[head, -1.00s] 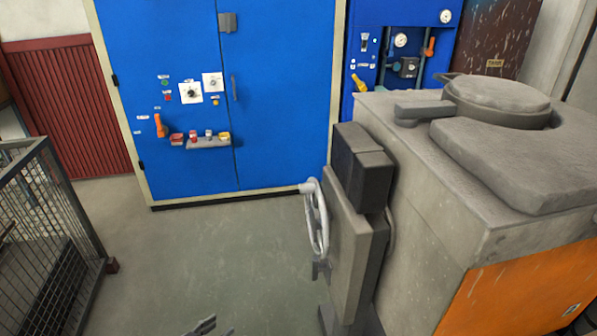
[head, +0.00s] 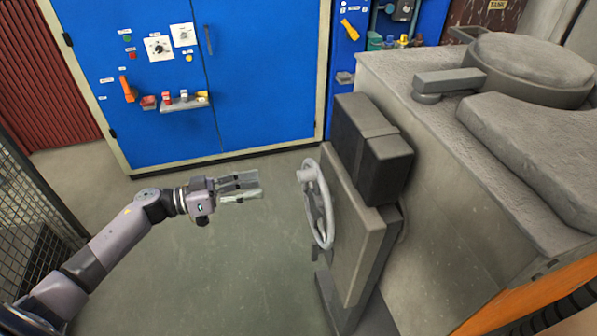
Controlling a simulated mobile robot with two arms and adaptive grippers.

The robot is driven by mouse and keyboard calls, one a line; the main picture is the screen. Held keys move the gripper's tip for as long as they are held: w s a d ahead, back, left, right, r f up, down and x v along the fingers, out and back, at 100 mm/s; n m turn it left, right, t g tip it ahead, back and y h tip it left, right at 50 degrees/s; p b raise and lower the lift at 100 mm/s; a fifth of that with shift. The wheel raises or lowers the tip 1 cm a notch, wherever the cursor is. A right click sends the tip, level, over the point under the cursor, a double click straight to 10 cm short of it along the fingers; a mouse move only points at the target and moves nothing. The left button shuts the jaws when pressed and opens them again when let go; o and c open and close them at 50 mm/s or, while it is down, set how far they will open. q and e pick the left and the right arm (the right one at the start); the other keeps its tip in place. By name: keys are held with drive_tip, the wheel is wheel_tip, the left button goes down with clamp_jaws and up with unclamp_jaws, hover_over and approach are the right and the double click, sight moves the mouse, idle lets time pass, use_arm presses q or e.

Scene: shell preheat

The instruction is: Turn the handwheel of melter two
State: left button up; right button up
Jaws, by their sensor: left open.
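The handwheel (head: 327,205) is a pale grey spoked ring with a knob at its upper left rim. It stands upright on the left side of a grey gearbox plate (head: 355,235) on the melter (head: 450,190). I cannot read a number on this melter. My left gripper (head: 260,187) is open and empty. It points right toward the wheel, with a clear gap between its fingertips and the rim. My right gripper is not in view; part of a dark arm link shows at the lower right corner.
A blue cabinet (head: 250,80) with switches and a small shelf stands at the back. A mesh cage (head: 25,215) is at the left, near my left arm. The grey floor (head: 240,270) between cage and melter is clear. A round lid (head: 530,65) tops the melter.

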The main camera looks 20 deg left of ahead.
sight(299, 177)
use_arm(q)
drive_tip(key=p+x, duration=0.2)
drive_tip(key=x, duration=1)
drive_tip(key=shift+w+a+f, duration=0.1)
drive_tip(key=shift+a, duration=0.05)
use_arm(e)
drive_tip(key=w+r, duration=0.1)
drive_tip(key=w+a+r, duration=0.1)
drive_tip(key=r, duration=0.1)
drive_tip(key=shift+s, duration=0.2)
use_arm(q)
drive_tip(key=c, duration=0.7)
clamp_jaws()
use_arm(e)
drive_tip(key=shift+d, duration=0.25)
